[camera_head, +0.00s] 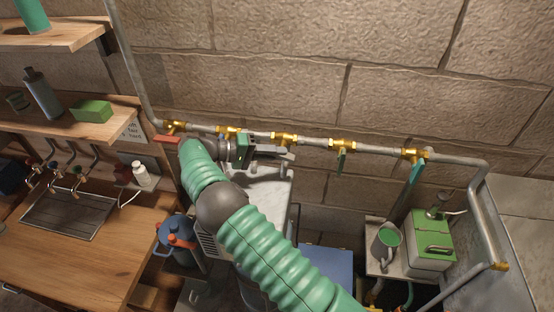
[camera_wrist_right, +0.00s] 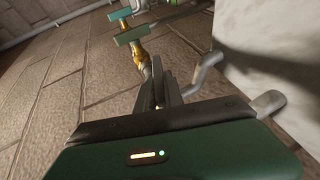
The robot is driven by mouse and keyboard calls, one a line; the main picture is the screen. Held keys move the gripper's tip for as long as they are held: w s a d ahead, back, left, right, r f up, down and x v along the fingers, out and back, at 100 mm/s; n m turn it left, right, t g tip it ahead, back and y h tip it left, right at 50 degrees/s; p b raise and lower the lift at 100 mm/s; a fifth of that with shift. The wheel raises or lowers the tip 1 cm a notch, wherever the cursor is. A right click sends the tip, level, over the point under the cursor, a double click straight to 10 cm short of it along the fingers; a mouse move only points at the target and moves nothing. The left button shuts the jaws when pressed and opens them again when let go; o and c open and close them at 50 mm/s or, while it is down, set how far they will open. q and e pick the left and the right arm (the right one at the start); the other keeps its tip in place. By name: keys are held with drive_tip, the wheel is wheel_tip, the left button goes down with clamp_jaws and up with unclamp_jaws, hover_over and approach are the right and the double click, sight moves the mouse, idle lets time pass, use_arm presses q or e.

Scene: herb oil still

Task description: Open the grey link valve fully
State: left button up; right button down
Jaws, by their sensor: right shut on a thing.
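Brass valves sit along a grey pipe on the block wall. The grey link valve appears to be the brass-bodied one (camera_head: 285,138) in the middle of the row. My right gripper (camera_head: 286,157) is just below this body, its jaws shut on what appears to be the valve's grey lever. Fingers and gripper body mostly hide the lever, so its exact angle cannot be told. In the right wrist view the fingers (camera_wrist_right: 168,90) are closed together beside a brass fitting (camera_wrist_right: 144,64). My left gripper is not in view.
A red-handled valve (camera_head: 168,139) is at the left. A green-handled valve (camera_head: 342,161) and a teal-handled valve (camera_head: 416,172) are to the right on the same pipe (camera_head: 380,151). A white-topped block (camera_head: 268,187) stands below the gripper. A green-lidded box (camera_head: 431,236) is lower right.

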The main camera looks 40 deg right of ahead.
drive_tip(key=h+b, duration=0.1)
drive_tip(key=n+g+h+b, duration=0.1)
drive_tip(key=b, duration=0.1)
drive_tip(key=shift+w+f, duration=0.1)
drive_tip(key=shift+f, duration=0.3)
drive_tip(key=shift+r+g+h+b, duration=0.1)
drive_tip(key=shift+g+h+b, duration=0.4)
drive_tip(key=shift+b, duration=0.1)
drive_tip(key=c, duration=1.5)
unclamp_jaws()
drive_tip(key=shift+o, duration=0.2)
drive_tip(key=shift+w, duration=0.2)
drive_tip(key=shift+s+d, duration=0.1)
drive_tip(key=shift+s, duration=0.05)
